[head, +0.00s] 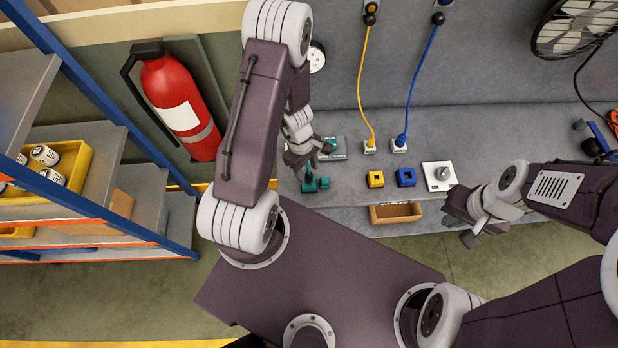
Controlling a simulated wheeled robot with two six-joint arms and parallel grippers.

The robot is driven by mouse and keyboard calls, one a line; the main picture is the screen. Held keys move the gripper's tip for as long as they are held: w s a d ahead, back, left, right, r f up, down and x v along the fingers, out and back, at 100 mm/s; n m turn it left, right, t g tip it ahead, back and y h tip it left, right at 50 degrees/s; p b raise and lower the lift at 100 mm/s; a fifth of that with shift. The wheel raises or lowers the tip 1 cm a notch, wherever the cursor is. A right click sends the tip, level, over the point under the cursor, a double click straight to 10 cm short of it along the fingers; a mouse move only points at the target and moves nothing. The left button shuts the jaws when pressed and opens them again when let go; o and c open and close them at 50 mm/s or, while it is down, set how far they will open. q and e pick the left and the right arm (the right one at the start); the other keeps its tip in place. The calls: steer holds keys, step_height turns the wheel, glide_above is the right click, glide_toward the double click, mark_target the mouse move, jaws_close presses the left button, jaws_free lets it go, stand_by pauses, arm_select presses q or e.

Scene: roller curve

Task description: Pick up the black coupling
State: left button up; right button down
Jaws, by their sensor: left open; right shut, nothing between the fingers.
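I cannot pick out a black coupling for certain in the head view. The dark round end (370,18) of the yellow cable and the dark end (438,19) of the blue cable show at the wall, at the top. My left gripper (312,165) is open at the left part of the grey bench (345,190), just above a teal block (309,185) and a smaller teal block (324,183). Whether it touches them is unclear. My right gripper (458,224) is shut and empty near the bench's front edge, below a white plate with a knob (440,175).
A yellow block (375,179) and a blue block (405,177) stand mid-bench, with white sockets (369,147) behind. A wooden drawer (396,213) sticks out at the front. A fan (580,27), a fire extinguisher (183,105) and shelving (95,190) flank the bench.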

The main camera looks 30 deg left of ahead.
mark_target(308, 172)
arm_select(q)
steer(key=f, duration=0.1)
steer(key=f+b, duration=0.1)
steer(key=f, duration=0.1)
steer(key=f+b, duration=0.1)
steer(key=shift+s+d+f, duration=0.1)
steer(key=shift+d+f, duration=0.15)
steer(key=shift+d, duration=0.1)
steer(key=shift+r, duration=0.1)
jaws_close()
